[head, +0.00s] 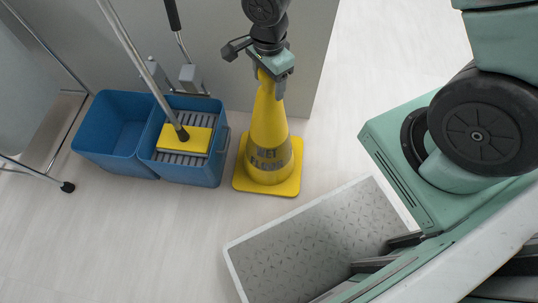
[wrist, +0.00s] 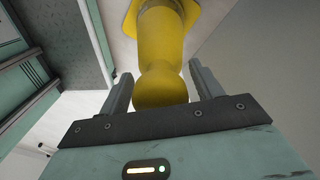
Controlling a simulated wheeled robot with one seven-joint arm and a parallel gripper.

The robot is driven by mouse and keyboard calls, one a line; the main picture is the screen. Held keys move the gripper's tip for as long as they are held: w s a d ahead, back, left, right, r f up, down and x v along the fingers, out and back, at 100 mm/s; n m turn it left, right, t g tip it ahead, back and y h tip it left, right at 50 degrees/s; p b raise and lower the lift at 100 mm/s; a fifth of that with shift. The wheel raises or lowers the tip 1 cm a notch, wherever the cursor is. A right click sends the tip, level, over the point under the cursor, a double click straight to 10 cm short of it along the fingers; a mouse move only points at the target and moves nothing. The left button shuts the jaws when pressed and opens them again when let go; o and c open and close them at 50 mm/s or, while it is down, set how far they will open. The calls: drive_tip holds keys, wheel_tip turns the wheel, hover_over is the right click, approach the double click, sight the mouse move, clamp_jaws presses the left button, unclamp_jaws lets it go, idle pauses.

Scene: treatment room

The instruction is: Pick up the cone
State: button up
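A yellow cone (head: 270,135) with a grey band and dark lettering stands upright on the floor on its square base. My gripper (head: 270,85) is over the cone's top, pointing down. In the wrist view the cone (wrist: 160,55) runs between the two fingers of my gripper (wrist: 161,74), its rounded top near the palm. One finger is on each side, and a narrow gap seems to show beside the fingertips. The gripper looks open around the top; contact deeper between the fingers is hard to tell.
A blue double mop bucket (head: 120,135) with a yellow pad (head: 185,138) and mop handles stands just left of the cone. A grey partition (head: 310,50) is behind. A metal-framed cart (head: 55,135) stands at far left.

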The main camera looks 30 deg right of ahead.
drive_tip(key=c, duration=0.8)
drive_tip(key=shift+o, duration=0.2)
drive_tip(key=shift+r, duration=0.1)
